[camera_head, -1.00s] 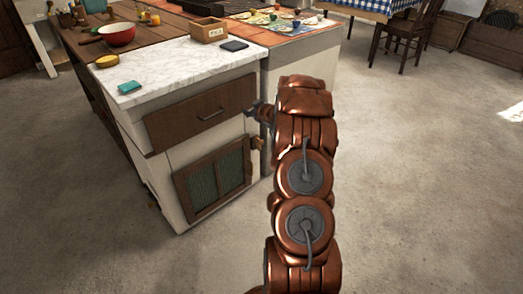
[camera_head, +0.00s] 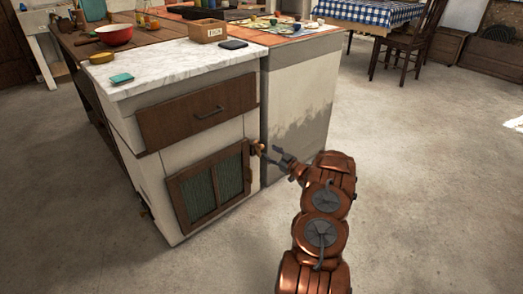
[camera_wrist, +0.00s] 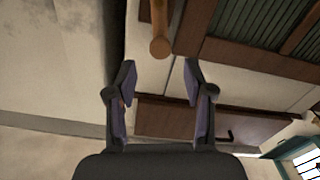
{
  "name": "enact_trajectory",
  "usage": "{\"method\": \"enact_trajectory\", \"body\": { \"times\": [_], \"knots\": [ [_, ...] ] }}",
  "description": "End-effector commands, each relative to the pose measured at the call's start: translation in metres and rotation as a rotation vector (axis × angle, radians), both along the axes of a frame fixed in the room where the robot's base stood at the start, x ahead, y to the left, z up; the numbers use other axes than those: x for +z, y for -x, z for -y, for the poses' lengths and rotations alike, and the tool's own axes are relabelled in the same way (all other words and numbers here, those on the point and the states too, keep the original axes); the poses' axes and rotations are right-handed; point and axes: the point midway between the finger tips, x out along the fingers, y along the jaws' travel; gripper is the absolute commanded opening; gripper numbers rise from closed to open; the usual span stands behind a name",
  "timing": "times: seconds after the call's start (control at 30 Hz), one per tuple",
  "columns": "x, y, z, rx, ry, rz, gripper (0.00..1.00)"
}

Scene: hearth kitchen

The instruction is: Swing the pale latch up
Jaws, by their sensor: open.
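The pale latch (camera_head: 257,147) is a small light-wood piece at the upper right edge of the dark-framed cabinet door (camera_head: 176,201). In the wrist view, the latch (camera_wrist: 160,25) is a wooden bar coming in from the top edge, with a rounded end. My gripper (camera_head: 272,153) is just right of the latch at about its height. In the wrist view, my gripper (camera_wrist: 158,72) is open, and the latch's rounded end lies just beyond the gap between the fingertips. I see no contact. The latch's far end is cut off in the wrist view.
A dark drawer (camera_head: 180,118) with a metal handle is above the door. The marble top (camera_head: 165,68) carries a teal item (camera_head: 121,79) and a wooden box (camera_head: 202,30). A pale side block (camera_head: 302,100) stands close behind my gripper. The floor to the right is open.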

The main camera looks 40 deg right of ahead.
Motion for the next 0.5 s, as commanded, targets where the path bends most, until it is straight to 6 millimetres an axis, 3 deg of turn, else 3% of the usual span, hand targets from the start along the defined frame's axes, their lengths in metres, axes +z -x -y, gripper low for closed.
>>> {"method": "enact_trajectory", "body": {
  "times": [0.2, 0.5],
  "knots": [
    [-0.004, -0.034, -0.001, 0.001, 0.001, -0.002, 0.52],
    [-0.002, -0.062, 0.000, 0.000, -0.001, -0.001, 0.52]
  ]
}}
